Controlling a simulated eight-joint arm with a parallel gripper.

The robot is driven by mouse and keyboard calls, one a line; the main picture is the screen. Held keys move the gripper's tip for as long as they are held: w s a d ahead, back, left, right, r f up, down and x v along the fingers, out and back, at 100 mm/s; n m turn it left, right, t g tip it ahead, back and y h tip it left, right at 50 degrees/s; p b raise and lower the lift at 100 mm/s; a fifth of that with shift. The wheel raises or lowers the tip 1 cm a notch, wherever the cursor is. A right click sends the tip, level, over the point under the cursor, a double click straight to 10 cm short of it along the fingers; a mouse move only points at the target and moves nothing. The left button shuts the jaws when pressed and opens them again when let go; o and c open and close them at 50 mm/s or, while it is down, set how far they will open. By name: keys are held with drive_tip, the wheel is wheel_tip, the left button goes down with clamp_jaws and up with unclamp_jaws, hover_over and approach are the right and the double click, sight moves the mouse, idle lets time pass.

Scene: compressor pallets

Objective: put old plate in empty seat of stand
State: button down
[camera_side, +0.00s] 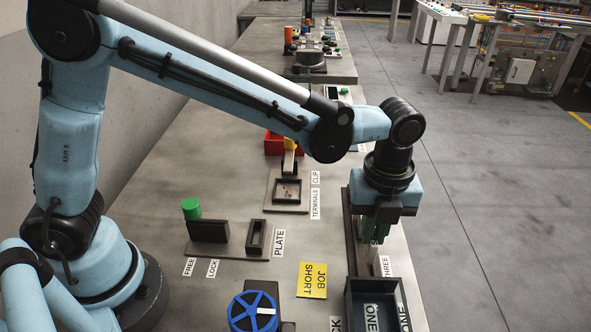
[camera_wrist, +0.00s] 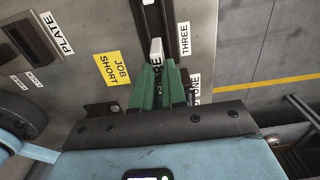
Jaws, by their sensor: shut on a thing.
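My gripper (camera_side: 376,232) has green fingers and points down beside a long dark upright piece (camera_side: 351,232) near the label THREE. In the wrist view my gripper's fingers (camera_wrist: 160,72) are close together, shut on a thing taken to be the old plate. The held thing is mostly hidden by the fingers, so its shape and any contact below are unclear.
A dark block (camera_side: 209,231) with a green cylinder (camera_side: 191,208) stands near the FREE and LOCK labels. A blue handwheel (camera_side: 246,314) and a dark bin (camera_side: 352,300) are in front. A yellow JOB SHORT card (camera_side: 312,280) lies on the table, with bare table around it.

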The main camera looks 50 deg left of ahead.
sight(371, 244)
drive_tip(key=shift+f, duration=1.9)
drive_tip(key=shift+f, duration=0.1)
drive_tip(key=c, duration=1.2)
unclamp_jaws()
